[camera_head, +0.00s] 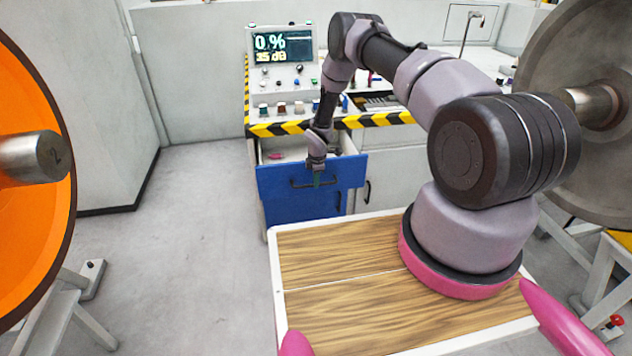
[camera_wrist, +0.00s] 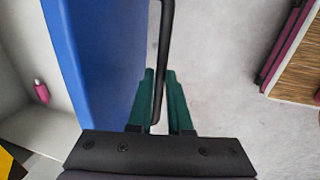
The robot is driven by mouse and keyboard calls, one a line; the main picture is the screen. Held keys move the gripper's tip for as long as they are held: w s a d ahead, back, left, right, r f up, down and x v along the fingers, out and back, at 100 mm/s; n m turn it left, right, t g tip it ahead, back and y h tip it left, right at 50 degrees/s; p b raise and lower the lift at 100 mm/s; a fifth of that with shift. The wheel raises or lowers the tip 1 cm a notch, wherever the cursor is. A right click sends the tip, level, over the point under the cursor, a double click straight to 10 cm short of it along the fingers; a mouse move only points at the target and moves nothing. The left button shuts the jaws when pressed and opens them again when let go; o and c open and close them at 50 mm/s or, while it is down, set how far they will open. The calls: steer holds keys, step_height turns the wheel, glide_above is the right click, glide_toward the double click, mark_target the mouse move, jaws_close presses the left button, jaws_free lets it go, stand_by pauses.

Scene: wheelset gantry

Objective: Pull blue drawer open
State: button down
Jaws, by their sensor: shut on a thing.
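The blue drawer (camera_head: 285,200) is below the striped workbench, and it stands partly open with its inside showing behind the blue front. The blue front also shows in the wrist view (camera_wrist: 95,60). A dark bar handle (camera_head: 298,184) is on the front, and it runs between my green fingers in the wrist view (camera_wrist: 163,50). My gripper (camera_head: 317,180) is at the handle, shut on it; the fingers also show in the wrist view (camera_wrist: 161,100). A small pink object (camera_wrist: 41,91) lies inside the drawer, at its pale floor.
The workbench (camera_head: 262,131) has yellow-black edging and carries a display panel (camera_head: 283,52) and several small parts. An orange wheel (camera_head: 30,240) stands at left, a grey wheel (camera_head: 580,130) at right. Grey floor (camera_head: 190,230) left of the drawer is clear.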

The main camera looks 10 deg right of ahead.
stand_by(0.3)
steer(key=c, duration=0.8)
jaws_free()
steer(key=shift+c, duration=0.2)
step_height(320, 180, up, 11)
steer(key=s, duration=0.2)
steer(key=shift+f, duration=0.2)
